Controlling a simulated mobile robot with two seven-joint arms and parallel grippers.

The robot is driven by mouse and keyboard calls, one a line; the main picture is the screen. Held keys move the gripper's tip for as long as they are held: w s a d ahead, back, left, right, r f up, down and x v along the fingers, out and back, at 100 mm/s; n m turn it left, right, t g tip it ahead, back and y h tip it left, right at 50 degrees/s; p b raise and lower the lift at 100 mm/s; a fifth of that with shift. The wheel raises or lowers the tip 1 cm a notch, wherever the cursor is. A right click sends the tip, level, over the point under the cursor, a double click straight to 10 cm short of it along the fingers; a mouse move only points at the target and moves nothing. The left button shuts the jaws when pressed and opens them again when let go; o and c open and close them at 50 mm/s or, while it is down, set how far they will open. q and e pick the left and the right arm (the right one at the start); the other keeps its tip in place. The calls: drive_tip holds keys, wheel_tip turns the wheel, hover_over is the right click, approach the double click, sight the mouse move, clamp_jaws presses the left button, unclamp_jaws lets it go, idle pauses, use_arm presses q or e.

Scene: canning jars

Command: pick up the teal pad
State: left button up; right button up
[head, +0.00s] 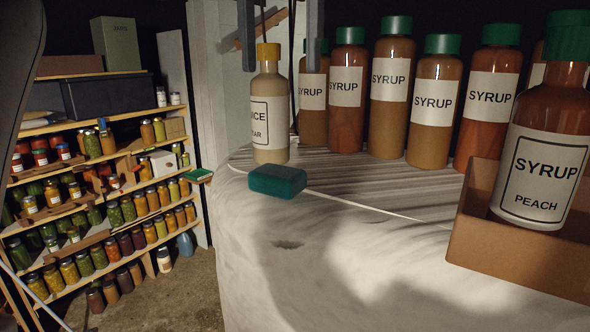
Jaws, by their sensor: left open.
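The teal pad (277,181) is a small rounded block. It lies near the left edge of the pale stone-like ledge (330,245), just in front of a yellow-capped bottle (268,95). My left gripper (280,69) comes in at the top of the head view. Its two grey fingers point down, spread apart, with nothing held between them. The fingers are higher in the picture than the pad and apart from it; the bottle's cap shows between and below them. My right gripper is not in view.
Several syrup bottles (435,100) with green caps stand behind and right of the pad. A cardboard box (525,252) holding a peach syrup bottle (538,140) is at the right. Shelves of jars (100,200) stand far left. The ledge front is clear.

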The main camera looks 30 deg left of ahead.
use_arm(q)
hover_over(277, 170)
drive_tip(key=shift+w+f, duration=0.15)
drive_tip(key=shift+f, duration=2.3)
drive_tip(key=shift+w+f, duration=0.1)
drive_tip(key=shift+f, duration=2.35)
drive_tip(key=shift+s+f, duration=0.15)
drive_tip(key=shift+f, duration=0.7)
drive_tip(key=shift+s+f, duration=0.1)
drive_tip(key=shift+f, duration=1.65)
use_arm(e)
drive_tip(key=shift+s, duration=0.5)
use_arm(q)
drive_tip(key=c, duration=1.1)
